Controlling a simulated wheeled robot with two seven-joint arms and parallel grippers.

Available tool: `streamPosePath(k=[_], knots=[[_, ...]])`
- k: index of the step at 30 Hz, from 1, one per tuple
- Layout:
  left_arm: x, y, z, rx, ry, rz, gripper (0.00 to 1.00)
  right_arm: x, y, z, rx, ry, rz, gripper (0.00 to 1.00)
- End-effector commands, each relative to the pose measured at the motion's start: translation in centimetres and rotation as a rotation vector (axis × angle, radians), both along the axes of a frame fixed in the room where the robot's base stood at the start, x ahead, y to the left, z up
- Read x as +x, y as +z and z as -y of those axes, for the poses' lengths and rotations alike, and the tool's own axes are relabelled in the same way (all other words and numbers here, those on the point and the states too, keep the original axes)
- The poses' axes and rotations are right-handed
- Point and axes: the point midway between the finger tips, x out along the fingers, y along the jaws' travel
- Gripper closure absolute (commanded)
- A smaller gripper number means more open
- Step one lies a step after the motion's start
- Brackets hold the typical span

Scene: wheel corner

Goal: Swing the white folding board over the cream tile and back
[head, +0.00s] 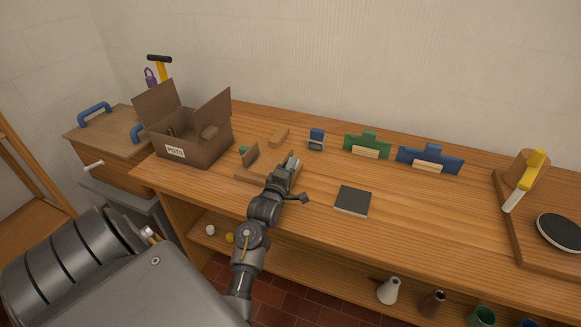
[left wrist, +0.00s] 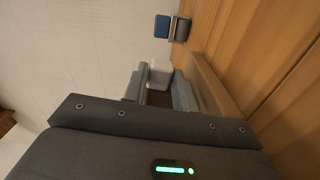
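My left gripper (head: 288,168) reaches over a low wooden base (head: 250,176) on the bench; a small brown upright piece (head: 251,154) stands at the base's left side. In the left wrist view the gripper (left wrist: 159,90) has its two grey fingers apart. A small white piece (left wrist: 160,71), perhaps part of the folding board, shows between or just beyond the fingertips; I cannot tell whether they touch it. In the head view the gripper hides most of this spot. I cannot make out the cream tile. My right gripper is not in view.
A cardboard box (head: 190,140) stands left of the base. A dark square plate (head: 352,201) lies to the right. Green (head: 368,143) and blue (head: 430,157) holders stand at the back.

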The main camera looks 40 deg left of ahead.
Motion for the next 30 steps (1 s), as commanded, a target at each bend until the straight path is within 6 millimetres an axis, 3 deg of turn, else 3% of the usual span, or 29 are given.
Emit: streamPosePath(k=[1, 4, 14, 30], knots=[[0.0, 0.0, 0.0, -0.001, -0.001, -0.001, 0.66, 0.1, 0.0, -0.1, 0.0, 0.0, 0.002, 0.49], [0.0, 0.0, 0.0, -0.001, 0.0, -0.001, 0.53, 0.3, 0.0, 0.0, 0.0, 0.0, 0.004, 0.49], [-0.3, -0.1, 0.1, -0.001, 0.001, 0.0, 0.53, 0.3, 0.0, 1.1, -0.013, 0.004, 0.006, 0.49], [-8.9, -0.1, 3.1, -0.001, 0.0, -0.002, 0.53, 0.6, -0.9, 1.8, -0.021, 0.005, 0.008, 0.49]])
